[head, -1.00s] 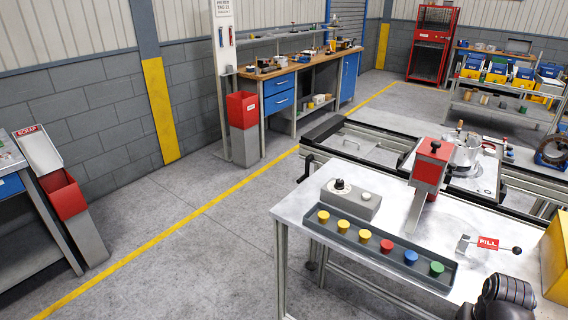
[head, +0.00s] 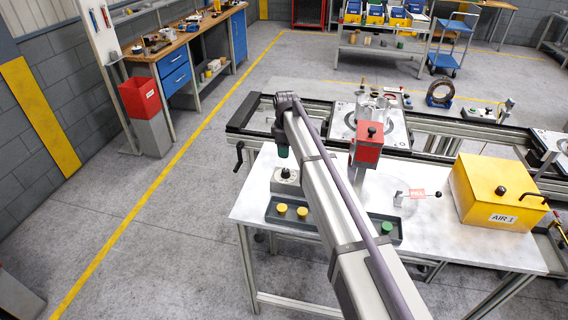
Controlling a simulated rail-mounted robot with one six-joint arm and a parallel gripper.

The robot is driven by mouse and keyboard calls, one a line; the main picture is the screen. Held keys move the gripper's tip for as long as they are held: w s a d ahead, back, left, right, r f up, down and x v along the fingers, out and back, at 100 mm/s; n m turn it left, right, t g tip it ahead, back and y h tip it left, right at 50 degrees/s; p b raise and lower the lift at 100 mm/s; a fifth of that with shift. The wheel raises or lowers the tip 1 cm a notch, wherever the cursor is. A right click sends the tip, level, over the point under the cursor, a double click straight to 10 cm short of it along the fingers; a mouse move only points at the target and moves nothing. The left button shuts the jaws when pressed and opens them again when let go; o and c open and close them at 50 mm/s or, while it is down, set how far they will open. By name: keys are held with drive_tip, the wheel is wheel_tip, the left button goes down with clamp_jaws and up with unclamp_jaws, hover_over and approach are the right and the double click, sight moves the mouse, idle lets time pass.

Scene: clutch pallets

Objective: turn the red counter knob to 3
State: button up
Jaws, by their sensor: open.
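A red box-shaped unit (head: 368,156) with a black knob (head: 371,131) on top stands on the white worktable (head: 262,192). A grey block with a dark knob (head: 286,173) stands at the table's left. In front is a dark tray (head: 271,217) of coloured knobs. Two yellow knobs (head: 281,208) and a green one (head: 387,228) show; my arm hides the red and blue ones between. My gripper (head: 283,153) points down above the grey block, apart from the red unit. It is open and looks empty, its fingers small and dark. Number marks are too small to read.
Behind runs a rail with a metal fixture (head: 369,114). Table surface right of the red unit is partly clear.

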sight(286, 170)
wheel_tip(286, 170, down, 11)
drive_tip(key=b, duration=1.1)
drive_tip(key=shift+s+f, duration=0.15)
drive_tip(key=shift+r, duration=0.2)
drive_tip(key=shift+c, duration=0.3)
drive_tip(key=c, duration=0.9)
drive_tip(key=shift+o, duration=0.2)
